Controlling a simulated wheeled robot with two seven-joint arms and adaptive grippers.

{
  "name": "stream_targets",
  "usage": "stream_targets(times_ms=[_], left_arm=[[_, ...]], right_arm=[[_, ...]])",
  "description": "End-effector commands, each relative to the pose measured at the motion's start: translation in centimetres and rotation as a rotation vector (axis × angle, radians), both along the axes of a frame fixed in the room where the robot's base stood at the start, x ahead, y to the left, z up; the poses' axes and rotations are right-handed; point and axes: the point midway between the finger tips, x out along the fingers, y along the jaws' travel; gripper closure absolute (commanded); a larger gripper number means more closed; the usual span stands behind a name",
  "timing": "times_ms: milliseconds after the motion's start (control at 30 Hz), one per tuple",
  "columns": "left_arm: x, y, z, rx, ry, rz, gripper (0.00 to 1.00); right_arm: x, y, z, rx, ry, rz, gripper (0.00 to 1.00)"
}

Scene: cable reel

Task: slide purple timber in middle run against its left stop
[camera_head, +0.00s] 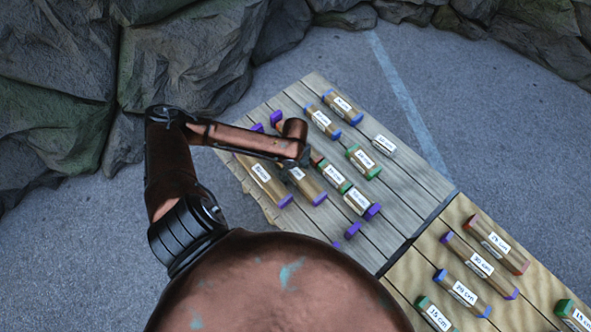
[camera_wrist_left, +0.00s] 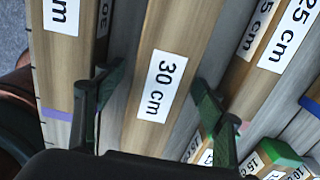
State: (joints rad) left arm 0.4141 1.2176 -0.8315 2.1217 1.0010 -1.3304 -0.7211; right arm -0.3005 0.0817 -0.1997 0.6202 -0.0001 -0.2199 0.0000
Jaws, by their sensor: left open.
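My left gripper (camera_head: 300,163) hangs over the left part of the wooden table in the head view. In the left wrist view its two dark green fingers (camera_wrist_left: 155,84) are open on either side of a timber labelled 30 cm (camera_wrist_left: 178,55), with no clear grip on it. This looks like the purple-ended timber (camera_head: 308,186) partly hidden under my gripper in the head view. Another purple-ended timber (camera_head: 264,178) lies to its left, running nearly parallel. Small purple blocks (camera_head: 353,230) sit nearer me, possibly stops. I cannot tell which run is the middle one.
Green-ended (camera_head: 364,161) and blue-ended timbers (camera_head: 342,106) lie close on the right. A second board (camera_head: 418,270) at lower right holds labelled timbers, including a red-ended one (camera_head: 497,244). Rocks (camera_head: 190,60) stand behind. Bare planks show at the right of the first table (camera_head: 415,185).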

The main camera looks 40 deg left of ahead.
Motion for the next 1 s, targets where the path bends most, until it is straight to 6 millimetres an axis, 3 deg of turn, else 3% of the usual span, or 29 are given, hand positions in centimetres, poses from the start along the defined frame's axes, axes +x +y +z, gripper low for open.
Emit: stream_targets(times_ms=[133,900,1000], left_arm=[[0.0,0.0,0.04,0.0,0.0,0.0,0.37],[0.01,0.02,0.06,0.0,0.0,0.0,0.9],[0.01,0.03,0.06,0.0,0.0,0.0,0.93]], right_arm=[[0.02,0.32,-0.01,0.003,-0.001,-0.001,0.6],[0.01,0.21,0.0,0.002,0.0,0.0,0.6],[0.02,0.07,0.01,0.001,0.0,0.0,0.6]])
